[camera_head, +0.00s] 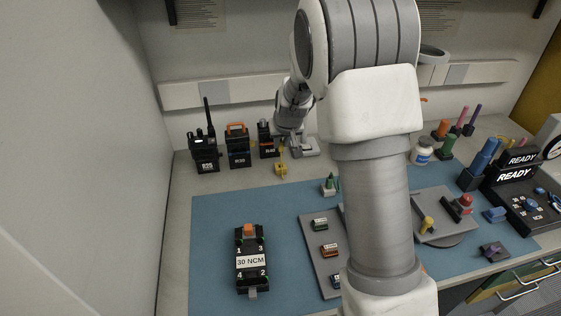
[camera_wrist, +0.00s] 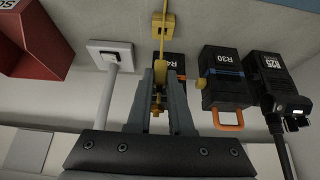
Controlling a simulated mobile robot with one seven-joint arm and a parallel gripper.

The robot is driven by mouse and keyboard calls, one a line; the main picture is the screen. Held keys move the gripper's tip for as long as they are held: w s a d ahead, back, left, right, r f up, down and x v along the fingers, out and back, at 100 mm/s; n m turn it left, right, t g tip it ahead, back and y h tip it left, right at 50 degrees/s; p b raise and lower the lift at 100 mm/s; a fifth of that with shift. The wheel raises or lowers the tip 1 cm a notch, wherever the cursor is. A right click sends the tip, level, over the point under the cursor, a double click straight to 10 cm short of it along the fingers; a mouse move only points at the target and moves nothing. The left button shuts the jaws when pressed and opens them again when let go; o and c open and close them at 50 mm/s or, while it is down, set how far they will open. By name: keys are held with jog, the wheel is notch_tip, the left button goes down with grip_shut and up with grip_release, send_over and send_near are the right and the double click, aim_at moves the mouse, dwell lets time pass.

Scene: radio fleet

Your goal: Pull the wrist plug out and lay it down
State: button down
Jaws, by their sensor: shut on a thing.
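The yellow wrist plug (camera_wrist: 160,72) is between the fingertips of my gripper (camera_wrist: 158,84) in the wrist view, and the gripper is shut on it. A yellow cord runs from it to a yellow block (camera_wrist: 160,26). In the head view this yellow block (camera_head: 281,169) sits on the bench at the back edge of the blue mat. I cannot tell whether the plug is seated in a socket.
A third radio (camera_head: 267,140) is partly behind my fingers. A white plate with a rod (camera_wrist: 111,52) is beside them. The blue mat (camera_head: 213,215) has free room at the left.

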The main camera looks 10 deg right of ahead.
jog(key=shift+a+f, duration=0.1)
jog(key=shift+a, duration=0.05)
